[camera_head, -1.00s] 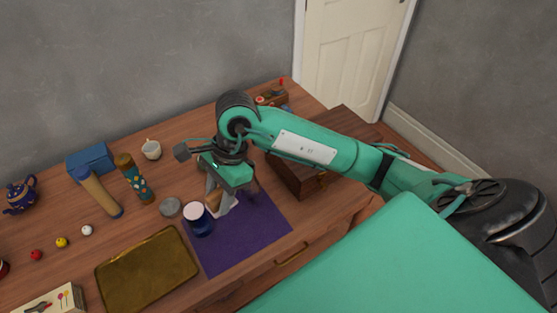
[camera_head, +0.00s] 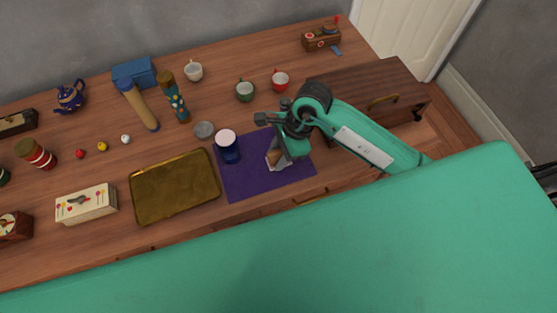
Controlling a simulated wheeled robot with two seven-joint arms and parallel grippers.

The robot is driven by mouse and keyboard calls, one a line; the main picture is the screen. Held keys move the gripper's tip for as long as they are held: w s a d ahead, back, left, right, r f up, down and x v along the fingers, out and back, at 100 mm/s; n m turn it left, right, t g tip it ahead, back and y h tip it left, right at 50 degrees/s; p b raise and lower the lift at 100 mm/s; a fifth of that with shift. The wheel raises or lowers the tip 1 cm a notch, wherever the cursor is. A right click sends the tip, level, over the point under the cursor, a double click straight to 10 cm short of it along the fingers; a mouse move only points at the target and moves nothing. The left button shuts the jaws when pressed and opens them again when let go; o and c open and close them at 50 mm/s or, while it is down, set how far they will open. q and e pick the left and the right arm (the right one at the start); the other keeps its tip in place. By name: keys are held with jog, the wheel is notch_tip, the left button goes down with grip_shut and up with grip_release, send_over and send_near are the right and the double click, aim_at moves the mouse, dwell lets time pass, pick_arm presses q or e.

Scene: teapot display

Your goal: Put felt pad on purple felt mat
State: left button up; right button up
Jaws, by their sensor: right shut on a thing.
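The purple felt mat (camera_head: 235,184) lies flat on the wooden table, right of the brass tray. A dark blue jar with a pale top (camera_head: 228,148) stands on the mat's upper left, left of the gripper. My left gripper is not in view.
The brass tray (camera_head: 175,187) lies left of the mat. A wooden chest (camera_head: 370,85) is at the right. The mat's front part is clear.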

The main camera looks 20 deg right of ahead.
jog(key=shift+f, duration=0.55)
notch_tip(320, 180, down, 3)
jog(key=shift+f, duration=0.65)
jog(key=o, duration=1)
jog(key=shift+o, duration=0.2)
jog(key=shift+d+r, duration=0.1)
jog(key=shift+r, duration=0.3)
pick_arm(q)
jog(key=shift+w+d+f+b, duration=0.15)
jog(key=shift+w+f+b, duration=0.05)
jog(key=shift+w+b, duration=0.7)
pick_arm(e)
jog(key=v, duration=1.1)
jog(key=shift+r, duration=0.2)
